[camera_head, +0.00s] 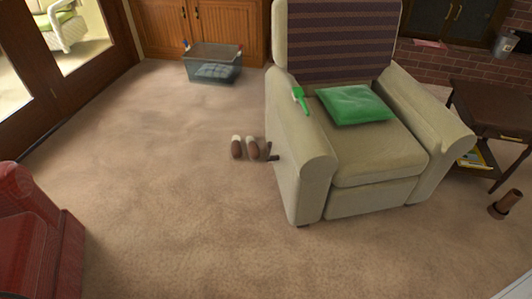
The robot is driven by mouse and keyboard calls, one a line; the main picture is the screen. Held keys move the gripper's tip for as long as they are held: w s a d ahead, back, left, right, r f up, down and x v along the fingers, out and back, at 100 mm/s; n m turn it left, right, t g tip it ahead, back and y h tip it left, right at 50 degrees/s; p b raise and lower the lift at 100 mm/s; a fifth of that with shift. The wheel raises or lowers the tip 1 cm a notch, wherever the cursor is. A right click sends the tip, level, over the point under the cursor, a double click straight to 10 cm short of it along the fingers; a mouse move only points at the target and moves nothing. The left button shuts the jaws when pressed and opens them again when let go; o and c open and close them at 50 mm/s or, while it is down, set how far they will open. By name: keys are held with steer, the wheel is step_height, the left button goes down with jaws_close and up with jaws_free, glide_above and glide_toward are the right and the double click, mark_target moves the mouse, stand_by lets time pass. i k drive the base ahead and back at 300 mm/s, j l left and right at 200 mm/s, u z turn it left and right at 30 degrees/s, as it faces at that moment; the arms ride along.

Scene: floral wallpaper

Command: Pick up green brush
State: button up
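A green brush (301,99) lies on top of the left armrest of a beige armchair (308,158). Its wide end points toward the chair back and its thin handle points toward the front. My gripper is not in view.
A green cushion (354,105) lies on the armchair seat. Brown slippers (244,147) are on the carpet left of the chair. A clear bin (212,66) stands by the wooden cabinet (228,27). A dark side table (492,112) is at right, red furniture (33,240) at lower left. The left carpet is clear.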

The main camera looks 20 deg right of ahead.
mark_target(298, 94)
steer(key=z, duration=0.95)
steer(key=i+j+z, duration=0.15)
steer(key=i+j, duration=0.15)
steer(key=i+j+z, duration=0.1)
steer(key=i+j, duration=0.2)
steer(key=i+j+z, duration=0.15)
steer(key=j, duration=0.25)
steer(key=i+j+z, duration=0.1)
steer(key=i+j, duration=0.25)
steer(key=i+j+z, duration=0.15)
steer(key=j, duration=0.35)
steer(key=i+j+z, duration=0.15)
steer(key=i+j, duration=0.15)
steer(key=j, duration=0.15)
